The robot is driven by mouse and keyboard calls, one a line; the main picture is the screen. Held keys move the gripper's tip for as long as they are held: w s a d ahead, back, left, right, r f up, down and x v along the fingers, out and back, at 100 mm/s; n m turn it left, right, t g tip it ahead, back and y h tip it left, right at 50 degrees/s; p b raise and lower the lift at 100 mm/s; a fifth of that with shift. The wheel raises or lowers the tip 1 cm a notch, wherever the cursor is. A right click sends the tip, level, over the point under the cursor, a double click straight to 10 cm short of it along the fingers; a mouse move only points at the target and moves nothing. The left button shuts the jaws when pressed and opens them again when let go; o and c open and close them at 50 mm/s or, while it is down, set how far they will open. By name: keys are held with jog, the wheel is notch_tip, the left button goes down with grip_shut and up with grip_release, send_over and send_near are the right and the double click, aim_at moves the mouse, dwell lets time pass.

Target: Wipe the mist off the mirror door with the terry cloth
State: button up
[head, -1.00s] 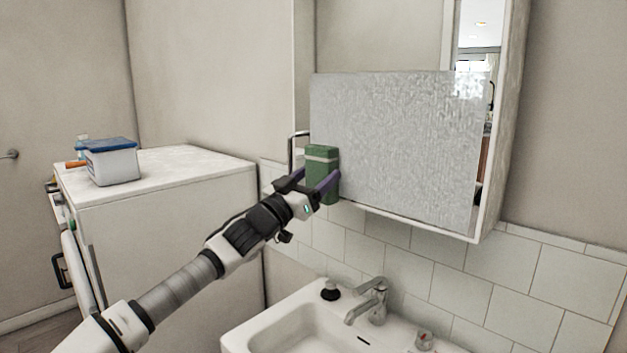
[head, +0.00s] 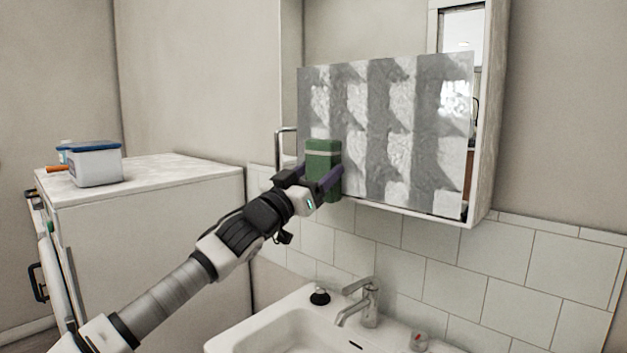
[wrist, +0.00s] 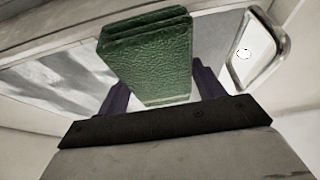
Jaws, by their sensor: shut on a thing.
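The green folded terry cloth (head: 322,170) is held upright in my gripper (head: 314,186), at the lower left part of the mirror door. My gripper is shut on it; the cloth also shows between the purple fingers in the wrist view (wrist: 148,58). The mirror door (head: 432,140) of the wall cabinet carries a whitish mist patch (head: 385,160) over its lower part, now mottled with grey bands and blocks between paler areas. The cloth overlaps the patch's lower left edge in the head view. Whether it touches the glass I cannot tell.
A white sink (head: 285,325) with a tap (head: 365,303) stands below the cabinet. A metal handle (head: 280,146) is left of the cloth. A white appliance (head: 160,240) at left bears a blue-lidded tub (head: 96,165).

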jog(key=shift+s+d+f+b, duration=0.25)
jog(key=shift+s+d+b, duration=0.75)
jog(key=shift+b, duration=1.35)
jog(key=shift+s+d+r+b, duration=0.2)
jog(key=shift+d+b, duration=0.15)
jog(key=shift+b, duration=0.25)
